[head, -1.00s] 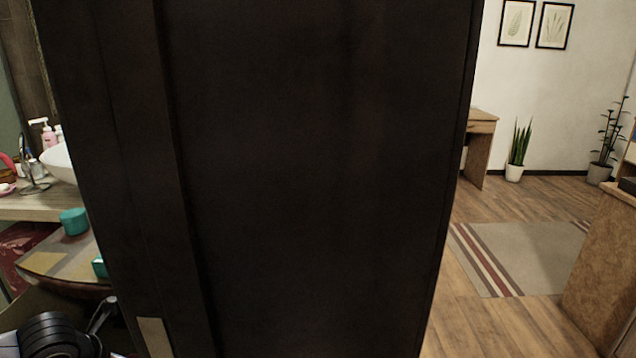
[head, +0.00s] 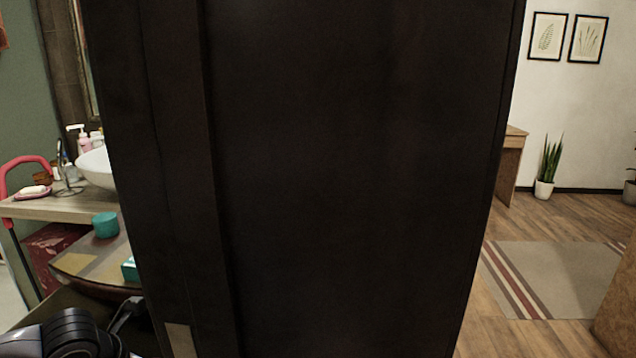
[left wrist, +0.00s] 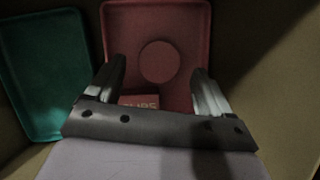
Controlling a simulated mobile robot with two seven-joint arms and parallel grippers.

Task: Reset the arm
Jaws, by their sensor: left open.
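My left gripper (left wrist: 158,90) shows in the left wrist view with its two fingers spread apart and nothing between them. It points into a dim, box-like space with pale walls. A red tray (left wrist: 185,22) lies beyond the fingers, with a round red object (left wrist: 159,62) in it and a small red item with partly hidden lettering (left wrist: 139,101) near the left finger. A green tray (left wrist: 42,40) leans or lies at the left. In the head view part of my left arm shows at the lower left, but its gripper is hidden. My right gripper is not in view.
A large dark panel (head: 360,180) fills the middle of the head view. At left are a counter (head: 40,208) with a white basin (head: 97,167) and a small table with a teal container (head: 106,225). Open wooden floor and a striped rug (head: 560,270) lie at right.

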